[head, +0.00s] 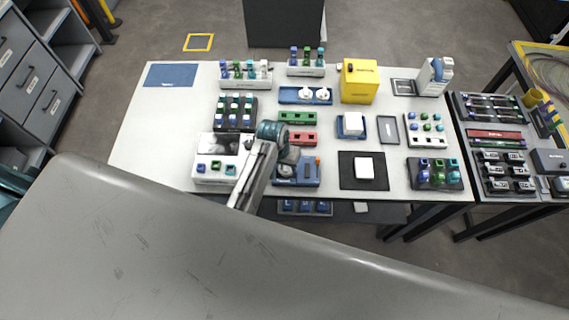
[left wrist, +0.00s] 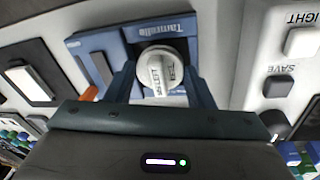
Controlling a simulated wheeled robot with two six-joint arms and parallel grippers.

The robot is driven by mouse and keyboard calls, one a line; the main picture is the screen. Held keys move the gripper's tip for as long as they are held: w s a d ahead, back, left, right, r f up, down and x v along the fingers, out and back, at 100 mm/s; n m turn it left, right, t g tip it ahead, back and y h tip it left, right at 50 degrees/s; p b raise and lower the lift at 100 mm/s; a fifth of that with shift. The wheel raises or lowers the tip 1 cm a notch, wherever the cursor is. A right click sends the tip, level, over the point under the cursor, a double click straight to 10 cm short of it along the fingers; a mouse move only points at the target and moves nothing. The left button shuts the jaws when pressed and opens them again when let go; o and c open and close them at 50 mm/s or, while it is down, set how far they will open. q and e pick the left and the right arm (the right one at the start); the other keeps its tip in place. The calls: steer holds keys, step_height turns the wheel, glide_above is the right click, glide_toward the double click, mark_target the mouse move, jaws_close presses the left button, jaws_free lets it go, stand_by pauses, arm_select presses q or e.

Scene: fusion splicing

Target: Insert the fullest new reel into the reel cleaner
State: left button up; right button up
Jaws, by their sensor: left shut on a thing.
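In the left wrist view, a white round reel (left wrist: 162,72) with dark lettering sits between the two fingers of my left gripper (left wrist: 160,85), which is shut on it. Behind the reel is the blue reel cleaner (left wrist: 185,28) with a light name label. In the head view the cleaner (head: 312,174) stands at the front middle of the table. My left gripper (head: 288,155) is over it and covers part of it. White reels (head: 322,94) lie in a blue tray (head: 285,96) further back. My right gripper is not in view.
A white device (head: 212,180) with coloured buttons stands left of the cleaner, and a black mat (head: 347,178) with a white block lies to its right. Green (head: 297,117) and red holders are behind. A yellow box (head: 359,84) stands at the back. The table's left side is mostly clear.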

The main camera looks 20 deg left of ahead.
arm_select(q)
steer(key=shift+f, duration=0.25)
steer(key=shift+r, duration=0.25)
stand_by(0.3)
steer(key=o, duration=0.9)
steer(key=shift+r, duration=3)
